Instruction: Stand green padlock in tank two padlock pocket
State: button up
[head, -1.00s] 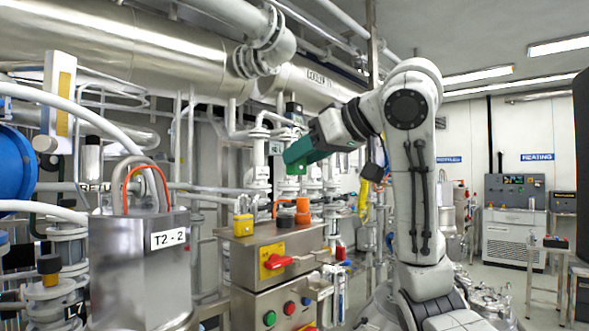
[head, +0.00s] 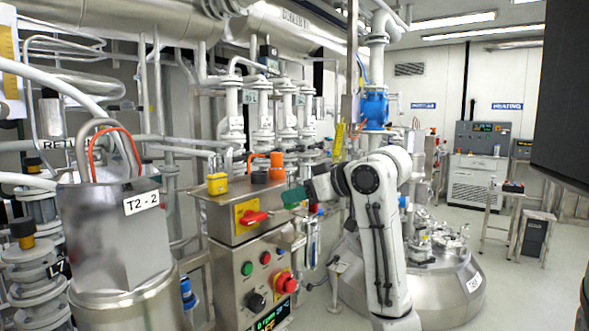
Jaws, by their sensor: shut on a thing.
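My gripper (head: 301,195) is at the middle of the head view, at the end of my white arm, just right of a steel control box's top. It is shut on the green padlock (head: 292,198), which shows as a small dark green block at the arm's tip. The jaws and the padlock's shackle are too small to make out. A steel tank labelled T2-2 (head: 112,240) stands at the left, with grey and orange loops on top. Another steel tank (head: 440,290) stands behind my arm at the right; its label is not readable. I cannot make out a padlock pocket.
The control box (head: 233,275) carries a yellow padlock (head: 217,184), a black knob-like piece (head: 259,177) and an orange piece (head: 277,160) on top, and a red switch (head: 252,218) in front. Valves and pipes crowd behind. Open floor (head: 515,270) lies at the right.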

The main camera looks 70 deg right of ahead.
aim_at(289, 232)
notch_tip(289, 232, down, 7)
jog(key=b, duration=0.5)
jog(key=shift+r, duration=0.2)
jog(key=shift+f, duration=1.05)
dwell(2.8)
jog(key=o, duration=1.1)
jog(key=shift+c, duration=0.2)
jog(key=v, duration=1.1)
